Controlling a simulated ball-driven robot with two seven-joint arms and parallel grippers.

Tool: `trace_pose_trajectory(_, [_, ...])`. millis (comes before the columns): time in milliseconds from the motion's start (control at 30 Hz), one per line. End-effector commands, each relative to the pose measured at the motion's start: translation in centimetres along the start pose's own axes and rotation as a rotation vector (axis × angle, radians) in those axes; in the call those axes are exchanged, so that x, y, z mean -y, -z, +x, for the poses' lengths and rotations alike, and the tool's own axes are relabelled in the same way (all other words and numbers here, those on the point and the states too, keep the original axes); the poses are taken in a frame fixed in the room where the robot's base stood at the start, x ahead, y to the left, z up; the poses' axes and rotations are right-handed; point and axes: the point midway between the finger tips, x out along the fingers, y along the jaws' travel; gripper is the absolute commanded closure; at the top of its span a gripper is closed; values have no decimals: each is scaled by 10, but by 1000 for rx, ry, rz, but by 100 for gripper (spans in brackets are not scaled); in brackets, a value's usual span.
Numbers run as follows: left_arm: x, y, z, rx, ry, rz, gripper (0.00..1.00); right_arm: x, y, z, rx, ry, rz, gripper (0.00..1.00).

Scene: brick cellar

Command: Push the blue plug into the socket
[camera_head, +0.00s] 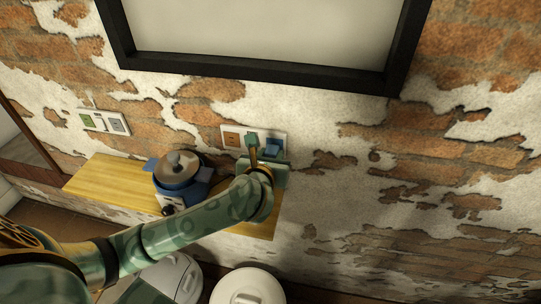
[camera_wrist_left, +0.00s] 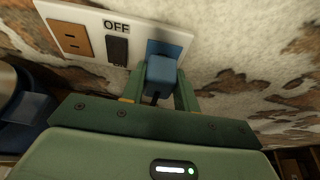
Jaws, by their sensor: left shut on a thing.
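The blue plug (camera_wrist_left: 160,72) is between the two green fingers of my left gripper (camera_wrist_left: 162,88), which is shut on it. The gripper also shows in the head view (camera_head: 266,152), at the wall plate. The plug is in front of the blue socket (camera_wrist_left: 168,47) at the right end of the white plate (camera_wrist_left: 84,16). The plug covers the lower part of that socket. I cannot tell whether its pins are inside. A dark cable (camera_wrist_left: 154,98) shows below the plug. My right gripper is in neither view.
The same plate has a brown socket (camera_wrist_left: 70,38) and a dark switch (camera_wrist_left: 118,50) under an "OFF" label. Another socket plate (camera_head: 103,121) is at left. A black frame (camera_head: 250,70) hangs above.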

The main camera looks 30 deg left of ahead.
Motion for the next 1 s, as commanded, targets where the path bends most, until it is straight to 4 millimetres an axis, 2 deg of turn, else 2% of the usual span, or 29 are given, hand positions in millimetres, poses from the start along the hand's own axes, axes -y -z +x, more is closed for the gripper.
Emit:
trace_pose_trajectory(800, [0,-4,12,0,0,0,92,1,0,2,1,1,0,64])
trace_pose_trajectory(833, [0,-4,12,-1,0,0,64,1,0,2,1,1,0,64])
trace_pose_trajectory(900, [0,-4,11,-1,0,0,45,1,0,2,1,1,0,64])
trace_pose_trajectory(1000, [0,-4,11,-1,0,0,44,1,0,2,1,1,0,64])
